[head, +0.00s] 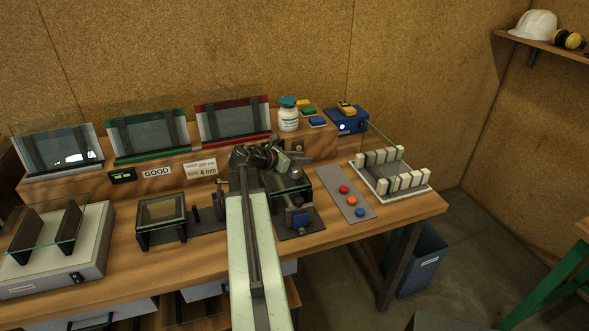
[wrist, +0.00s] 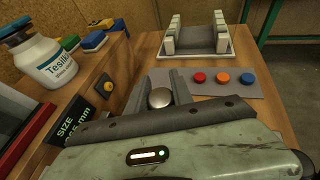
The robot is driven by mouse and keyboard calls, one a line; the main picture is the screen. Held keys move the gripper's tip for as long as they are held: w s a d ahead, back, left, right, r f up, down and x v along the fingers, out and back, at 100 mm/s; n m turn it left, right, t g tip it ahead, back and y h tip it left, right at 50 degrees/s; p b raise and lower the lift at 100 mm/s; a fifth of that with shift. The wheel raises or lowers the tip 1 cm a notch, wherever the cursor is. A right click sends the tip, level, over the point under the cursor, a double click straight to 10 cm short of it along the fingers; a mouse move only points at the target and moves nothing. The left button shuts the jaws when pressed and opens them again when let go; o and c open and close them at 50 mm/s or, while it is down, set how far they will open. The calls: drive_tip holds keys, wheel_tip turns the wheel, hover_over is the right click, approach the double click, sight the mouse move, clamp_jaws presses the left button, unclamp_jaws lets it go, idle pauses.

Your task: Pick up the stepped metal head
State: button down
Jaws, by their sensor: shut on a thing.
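The stepped metal head (wrist: 160,98) shows in the wrist view as a rounded silver top between my two fingers. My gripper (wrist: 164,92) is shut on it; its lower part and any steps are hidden. In the head view my gripper (head: 290,157) is over the right-centre of the workbench, in front of the raised back shelf. There the head is hard to make out among the dark arm parts. I cannot tell whether it is clear of what is beneath it.
A plate with red, orange and blue buttons (head: 347,195) lies right of my gripper. Beyond it is a white-post rack (head: 428,189). A glass-topped dark stand (head: 162,213) is to the left. A white jar (head: 288,119) stands on the back shelf.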

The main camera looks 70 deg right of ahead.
wheel_tip(320, 180, up, 10)
drive_tip(key=p, duration=1)
